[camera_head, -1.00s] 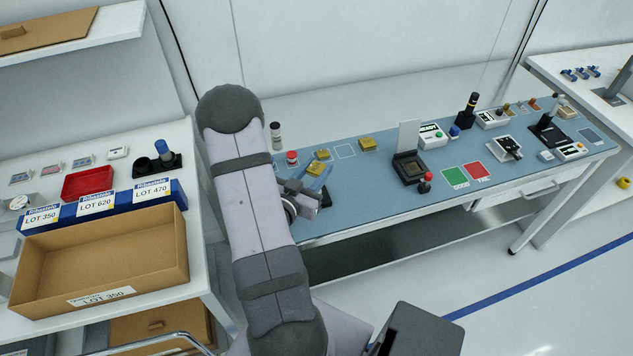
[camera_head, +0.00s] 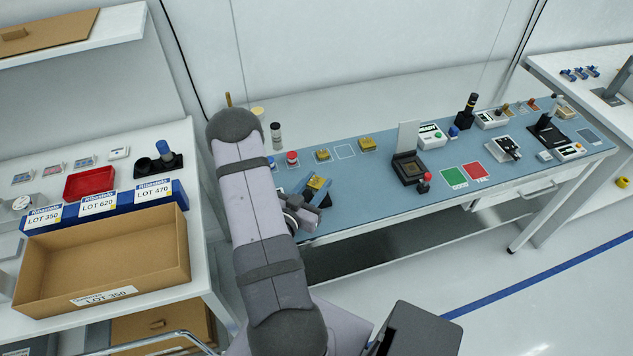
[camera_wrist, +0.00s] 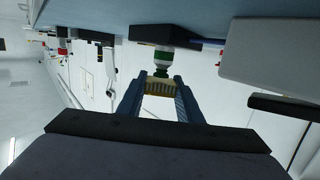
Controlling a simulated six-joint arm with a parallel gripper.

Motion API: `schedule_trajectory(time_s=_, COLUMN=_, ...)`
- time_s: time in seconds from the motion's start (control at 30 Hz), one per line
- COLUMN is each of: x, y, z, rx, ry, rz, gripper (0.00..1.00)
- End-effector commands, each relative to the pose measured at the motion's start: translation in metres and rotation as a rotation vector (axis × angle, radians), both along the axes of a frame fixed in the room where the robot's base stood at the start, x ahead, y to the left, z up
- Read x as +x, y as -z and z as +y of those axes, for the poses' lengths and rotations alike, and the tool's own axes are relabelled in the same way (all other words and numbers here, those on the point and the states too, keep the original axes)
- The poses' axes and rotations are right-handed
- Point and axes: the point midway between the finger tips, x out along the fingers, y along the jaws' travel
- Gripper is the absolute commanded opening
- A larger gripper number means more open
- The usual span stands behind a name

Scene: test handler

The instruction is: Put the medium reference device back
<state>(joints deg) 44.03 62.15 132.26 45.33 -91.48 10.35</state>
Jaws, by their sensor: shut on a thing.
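My gripper (camera_head: 318,190) is shut on a gold block-shaped device (camera_head: 316,182) near the front left part of the blue table. The wrist view shows this gold device (camera_wrist: 160,88) between the blue fingers. Two similar gold devices, one on the left (camera_head: 322,155) and one on the right (camera_head: 367,144), rest at the back of the table. Between them is an empty white-outlined square (camera_head: 345,151). I cannot read any size markings on the devices. My arm hides part of the table's left end.
A red-topped container (camera_head: 292,158) and a black-topped cylinder (camera_head: 276,133) stand at the back left. A black socket with a raised lid (camera_head: 408,168) and a red-knobbed lever (camera_head: 425,182) are to the right. The blue surface (camera_head: 365,190) between is clear.

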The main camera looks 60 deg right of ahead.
Motion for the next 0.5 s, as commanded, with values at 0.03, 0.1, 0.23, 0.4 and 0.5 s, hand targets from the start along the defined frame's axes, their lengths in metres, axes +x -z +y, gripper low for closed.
schedule_trajectory(time_s=0.03, x=0.0001, y=0.0001, z=-0.0001, rx=-0.001, ry=0.000, rz=-0.001, gripper=0.07)
schedule_trajectory(time_s=0.1, x=0.0001, y=0.0003, z=-0.0002, rx=-0.001, ry=0.000, rz=-0.001, gripper=0.07)
schedule_trajectory(time_s=0.23, x=0.0001, y=0.0003, z=-0.0002, rx=-0.001, ry=0.000, rz=-0.001, gripper=0.07)
schedule_trajectory(time_s=0.4, x=0.0001, y=0.0051, z=0.0000, rx=-0.001, ry=0.000, rz=-0.001, gripper=0.07)
schedule_trajectory(time_s=0.5, x=0.0001, y=0.0050, z=-0.0001, rx=0.000, ry=0.000, rz=0.000, gripper=0.42)
